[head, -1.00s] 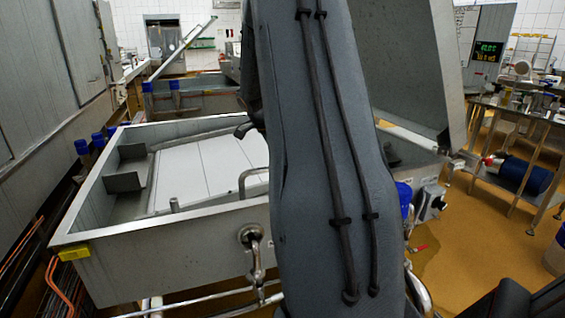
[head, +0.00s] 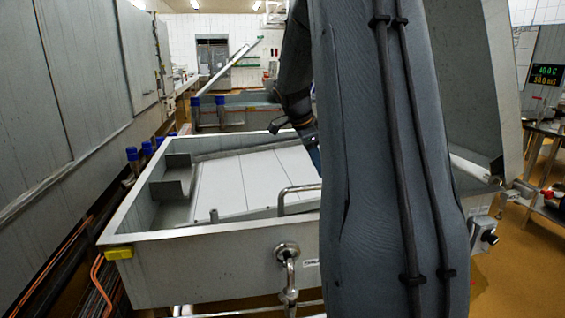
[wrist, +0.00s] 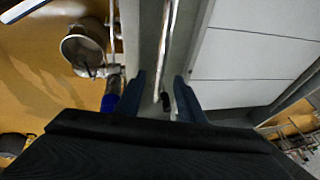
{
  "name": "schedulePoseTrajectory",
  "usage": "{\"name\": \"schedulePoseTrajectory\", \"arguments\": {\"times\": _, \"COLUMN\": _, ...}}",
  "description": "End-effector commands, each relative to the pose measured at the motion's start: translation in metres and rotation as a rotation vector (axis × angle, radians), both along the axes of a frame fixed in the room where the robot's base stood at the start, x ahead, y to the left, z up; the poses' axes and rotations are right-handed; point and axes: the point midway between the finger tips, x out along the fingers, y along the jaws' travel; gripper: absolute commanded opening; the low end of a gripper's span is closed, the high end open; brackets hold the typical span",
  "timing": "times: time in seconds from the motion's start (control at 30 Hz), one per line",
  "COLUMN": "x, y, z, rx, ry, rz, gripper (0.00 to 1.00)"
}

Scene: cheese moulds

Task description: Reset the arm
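My gripper (wrist: 162,98) shows in the wrist view with its two dark fingers apart and nothing between them. Below it in that view are the wall of a steel vat and a thin pipe or rail. In the head view my large grey arm link covers the centre right and hides part of the vat (head: 205,238). Part of my arm's far end shows above the vat, left of that link. The fingertips are not clear there.
White panels (head: 255,180) lie in the vat, with a raised handle at its near side. A steel wall (head: 90,80) runs along the left. A digital display (head: 547,74) hangs at the right. A steel bucket (wrist: 82,50) stands on the yellow floor (wrist: 40,85).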

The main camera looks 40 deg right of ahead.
Motion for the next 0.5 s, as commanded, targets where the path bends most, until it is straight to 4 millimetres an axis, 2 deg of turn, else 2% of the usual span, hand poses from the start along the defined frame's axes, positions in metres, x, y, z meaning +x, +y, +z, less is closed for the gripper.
{"name": "schedulePoseTrajectory", "arguments": {"times": 0.17, "x": 0.000, "y": 0.000, "z": 0.000, "rx": 0.000, "ry": 0.000, "rz": 0.000, "gripper": 0.36}}
{"name": "schedulePoseTrajectory", "arguments": {"times": 0.27, "x": -0.001, "y": 0.008, "z": -0.001, "rx": 0.008, "ry": 0.011, "rz": 0.030, "gripper": 0.36}}
{"name": "schedulePoseTrajectory", "arguments": {"times": 0.37, "x": -0.004, "y": 0.036, "z": -0.005, "rx": 0.038, "ry": 0.048, "rz": 0.144, "gripper": 0.36}}
{"name": "schedulePoseTrajectory", "arguments": {"times": 0.47, "x": -0.012, "y": 0.085, "z": -0.010, "rx": 0.085, "ry": 0.112, "rz": 0.349, "gripper": 0.36}}
{"name": "schedulePoseTrajectory", "arguments": {"times": 0.5, "x": -0.018, "y": 0.108, "z": -0.014, "rx": 0.107, "ry": 0.140, "rz": 0.448, "gripper": 0.36}}
